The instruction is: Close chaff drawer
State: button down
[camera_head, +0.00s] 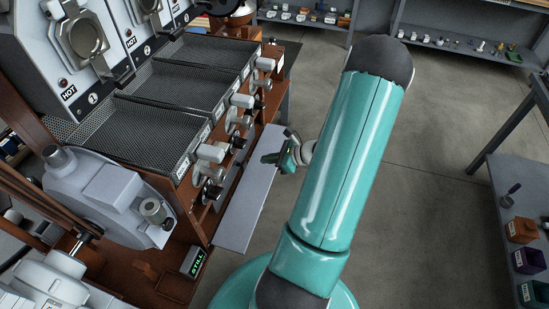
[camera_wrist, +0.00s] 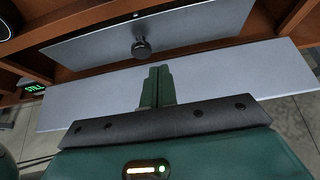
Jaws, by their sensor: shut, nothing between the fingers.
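In the wrist view a grey metal front (camera_wrist: 205,30) with a round black knob (camera_wrist: 140,47) is set in the brown frame of the roaster; it looks like the chaff drawer. I cannot tell how far it stands out. Below it a long flat grey panel (camera_wrist: 225,72) sticks out; it also shows beside the roaster bench in the head view (camera_head: 245,196). My gripper (camera_wrist: 157,70) is shut and empty, its green fingertips over the panel and just below the knob, apparently apart from it. In the head view my gripper (camera_head: 268,158) is at the panel's outer side.
The roaster's mesh trays (camera_head: 155,125) and a row of light knobs and levers (camera_head: 240,100) lie above the panel. A small green "STILL" display (camera_head: 194,262) is at the lower corner.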

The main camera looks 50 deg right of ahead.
aim_at(240, 159)
jog(key=x, duration=0.2)
jog(key=r+x, duration=0.1)
jog(key=x, duration=0.3)
jog(key=shift+w+a, duration=0.15)
jog(key=shift+w, duration=0.55)
jog(key=shift+w+a, duration=0.15)
jog(key=shift+w, duration=0.25)
